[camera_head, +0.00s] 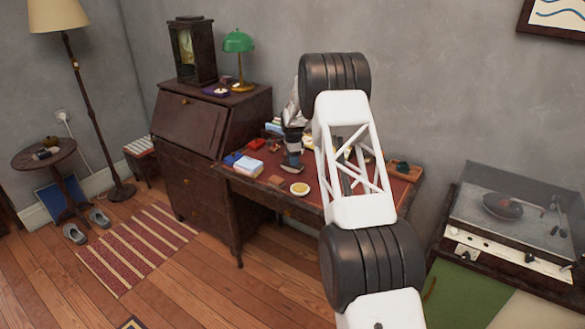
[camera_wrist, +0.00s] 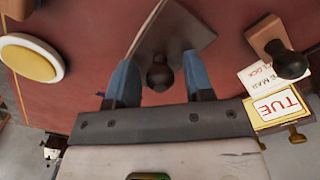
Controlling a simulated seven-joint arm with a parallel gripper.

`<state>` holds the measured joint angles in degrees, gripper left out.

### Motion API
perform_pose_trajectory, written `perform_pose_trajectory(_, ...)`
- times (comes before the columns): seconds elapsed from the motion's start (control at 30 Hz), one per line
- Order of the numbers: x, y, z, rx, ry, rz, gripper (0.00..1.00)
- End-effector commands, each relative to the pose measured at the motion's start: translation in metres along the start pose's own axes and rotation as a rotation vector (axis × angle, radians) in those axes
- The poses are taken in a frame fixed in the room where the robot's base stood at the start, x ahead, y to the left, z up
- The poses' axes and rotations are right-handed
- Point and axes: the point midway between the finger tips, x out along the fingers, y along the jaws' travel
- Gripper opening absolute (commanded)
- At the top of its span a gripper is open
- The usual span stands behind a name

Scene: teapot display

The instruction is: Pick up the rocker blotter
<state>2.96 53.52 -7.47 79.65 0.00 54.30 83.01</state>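In the wrist view, what looks like the rocker blotter (camera_wrist: 178,35) is a dark grey plate with a pale edge and a round dark knob. It rests on the red desk top (camera_wrist: 95,35). My gripper (camera_wrist: 158,77) is open, with its two blue fingers on either side of the knob and a visible gap on each side. I cannot tell the height of the fingertips over the plate. In the head view, my gripper (camera_head: 291,160) is low over the desk, and I cannot make out the blotter there.
A round cream dish (camera_wrist: 30,58) lies left of the gripper in the wrist view. A wooden block with a black knob (camera_wrist: 280,52) and a "TUE" calendar (camera_wrist: 276,105) are close on the right.

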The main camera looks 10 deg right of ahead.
Motion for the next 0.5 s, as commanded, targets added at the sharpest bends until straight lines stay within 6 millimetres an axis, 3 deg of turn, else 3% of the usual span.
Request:
perform_pose_trajectory(0.03, 0.0, 0.0, 0.0, 0.0, 0.0, 0.0, 0.4)
perform_pose_trajectory(0.3, 0.0, 0.0, 0.0, 0.0, 0.0, 0.0, 0.0)
perform_pose_trajectory(0.5, -0.0006, -0.0002, 0.0, 0.0, 0.0, -0.001, 0.0)
